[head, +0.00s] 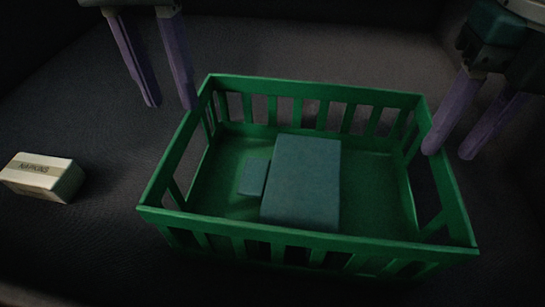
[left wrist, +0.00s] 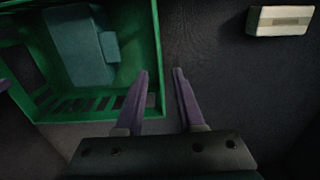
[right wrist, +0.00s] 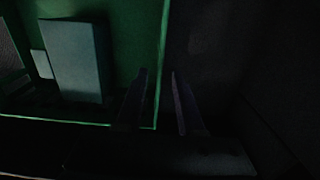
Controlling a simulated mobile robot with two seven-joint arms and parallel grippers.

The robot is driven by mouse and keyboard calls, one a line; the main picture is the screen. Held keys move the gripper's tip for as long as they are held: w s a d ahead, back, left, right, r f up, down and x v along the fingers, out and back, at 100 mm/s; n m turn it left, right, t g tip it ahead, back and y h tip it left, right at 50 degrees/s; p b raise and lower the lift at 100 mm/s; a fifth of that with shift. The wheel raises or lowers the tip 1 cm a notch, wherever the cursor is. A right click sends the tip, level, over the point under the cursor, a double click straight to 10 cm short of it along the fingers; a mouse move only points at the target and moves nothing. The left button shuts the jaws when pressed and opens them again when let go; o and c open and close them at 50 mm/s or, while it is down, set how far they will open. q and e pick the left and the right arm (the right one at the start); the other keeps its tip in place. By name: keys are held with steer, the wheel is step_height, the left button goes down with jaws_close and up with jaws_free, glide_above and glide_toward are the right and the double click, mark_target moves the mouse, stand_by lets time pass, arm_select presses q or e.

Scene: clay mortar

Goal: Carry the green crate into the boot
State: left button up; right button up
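The green crate (head: 300,236) sits upright on a dark floor with dark walls around it, which looks like the boot. It holds a large grey-green block (head: 302,180) and a smaller one (head: 253,177). My left gripper (head: 170,106) is open and empty near the crate's back left corner; its inner finger is close to the left rim. My right gripper (head: 449,155) is open, its fingers on either side of the right rim in the picture. The right wrist view shows the rim (right wrist: 162,60) between the fingertips; I cannot tell whether they touch it.
A small white box labelled napkins (head: 42,176) lies on the dark floor left of the crate; it also shows in the left wrist view (left wrist: 280,20). The floor between the box and the crate is clear. The right wrist view is very dark.

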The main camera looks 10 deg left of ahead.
step_height(320, 180, up, 5)
steer(key=shift+r, duration=0.2)
stand_by(0.5)
